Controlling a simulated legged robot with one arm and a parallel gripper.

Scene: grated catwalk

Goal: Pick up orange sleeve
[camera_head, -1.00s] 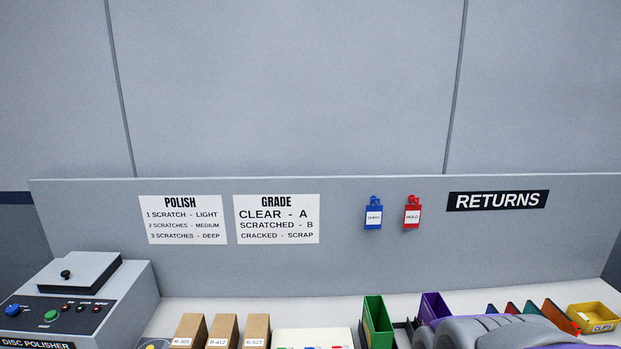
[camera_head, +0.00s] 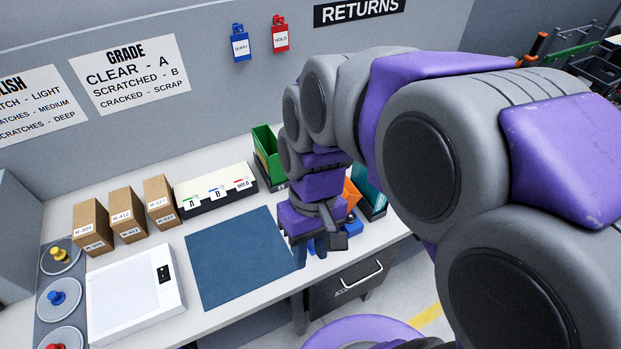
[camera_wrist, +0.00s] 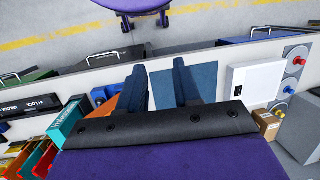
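An orange piece (camera_head: 351,192) shows in the head view just behind and right of my gripper, partly hidden by it and beside a teal holder. In the wrist view an orange piece (camera_wrist: 112,104) lies beside one of my fingers, mostly hidden. I cannot tell which is the sleeve. My gripper (camera_head: 310,252) points down near the right edge of the blue mat. In the wrist view its two fingers (camera_wrist: 161,86) are apart, with nothing seen held between them.
The blue mat (camera_head: 240,262) is bare. A green bin (camera_head: 268,150) and teal holder (camera_head: 372,188) flank my wrist. A drawer (camera_head: 352,282) is below the counter.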

